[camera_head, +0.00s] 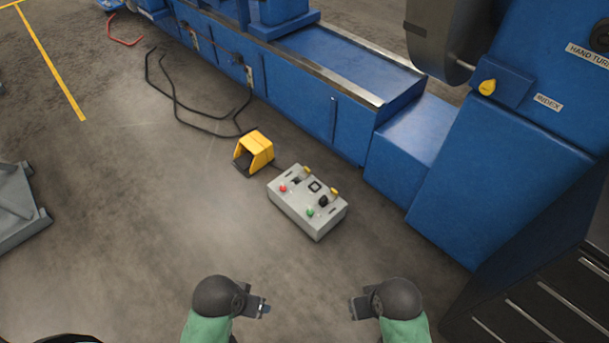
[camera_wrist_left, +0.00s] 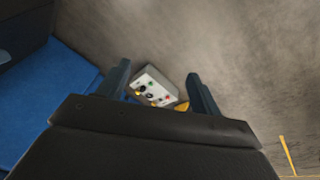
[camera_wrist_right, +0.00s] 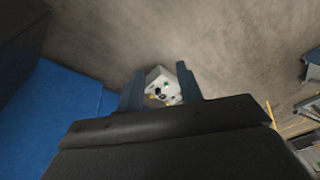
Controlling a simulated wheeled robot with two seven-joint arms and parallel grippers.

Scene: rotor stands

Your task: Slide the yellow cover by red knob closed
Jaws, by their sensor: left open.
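A grey control box (camera_head: 305,215) lies on the floor, with a red knob (camera_head: 283,188), a green knob (camera_head: 310,212), a black knob and two small yellow pieces, one (camera_head: 307,170) at its far edge and one (camera_head: 334,192) at its right edge. I cannot tell which yellow piece is the cover or how it is set. The box also shows small between the fingers in the left wrist view (camera_wrist_left: 150,84) and in the right wrist view. My left gripper (camera_head: 262,307) and right gripper (camera_head: 354,308) are open, empty and apart from the box, at the picture's bottom.
A yellow foot pedal housing (camera_head: 255,150) stands just left of the box, with black cables behind it. A large blue machine (camera_head: 340,125) runs along the back and right. A dark drawer cabinet (camera_head: 540,300) stands at the lower right. The floor at left is mostly clear.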

